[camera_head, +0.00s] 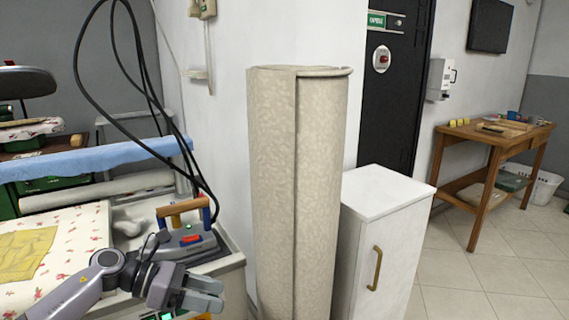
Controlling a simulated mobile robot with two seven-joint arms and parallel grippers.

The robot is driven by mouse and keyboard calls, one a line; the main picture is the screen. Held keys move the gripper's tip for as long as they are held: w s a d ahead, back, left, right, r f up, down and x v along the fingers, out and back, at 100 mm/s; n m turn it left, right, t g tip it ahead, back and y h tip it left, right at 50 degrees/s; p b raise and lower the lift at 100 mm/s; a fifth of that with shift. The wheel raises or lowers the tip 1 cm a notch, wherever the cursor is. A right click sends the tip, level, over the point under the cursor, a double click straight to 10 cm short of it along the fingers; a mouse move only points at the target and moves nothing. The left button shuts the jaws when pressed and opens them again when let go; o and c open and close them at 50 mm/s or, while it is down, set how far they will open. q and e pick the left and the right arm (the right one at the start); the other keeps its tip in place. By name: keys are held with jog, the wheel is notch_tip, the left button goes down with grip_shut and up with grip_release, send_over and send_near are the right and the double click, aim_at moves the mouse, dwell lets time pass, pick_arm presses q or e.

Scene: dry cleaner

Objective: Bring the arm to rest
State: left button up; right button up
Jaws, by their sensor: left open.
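My left arm comes in from the lower left, over the front edge of the ironing station. Its left gripper (205,293) is open, with its fingers pointing right and nothing seen between them. It hangs just in front of and below the iron (188,240), which has a wooden handle and stands at the station's right end. I cannot tell from this view whether the gripper touches the station's edge. My right gripper is not in view.
A flowered ironing board (75,245) with a yellow cloth (25,254) lies at left. Black cables loop above the iron. A tall rolled beige carpet (290,190) stands right of the gripper, beside a white cabinet (385,230). A wooden table (480,140) stands far right, with open tiled floor before it.

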pick_arm(q)
jog(key=s+d+f+n+t+h+p, duration=0.15)
jog(key=s+d+n+t+h, duration=0.35)
jog(key=n+t, duration=0.7)
jog(key=s+a+f+n+g+y+p, duration=0.1)
jog(key=s+a+f+n+y, duration=0.2)
jog(key=n, duration=0.8)
jog(key=s+a+f+n+g+y, duration=0.1)
jog(key=s+a+f+n+y, duration=0.3)
jog(key=s+f+n+y, duration=0.3)
jog(key=s+a+f+n+g+y+p, duration=0.1)
jog(key=s+a+f+n+y, duration=0.2)
jog(key=n, duration=1.4)
jog(key=s+f+y, duration=0.3)
jog(key=s, duration=0.4)
jog(key=shift+a+f+p, duration=0.25)
jog(key=shift+a+p, duration=0.05)
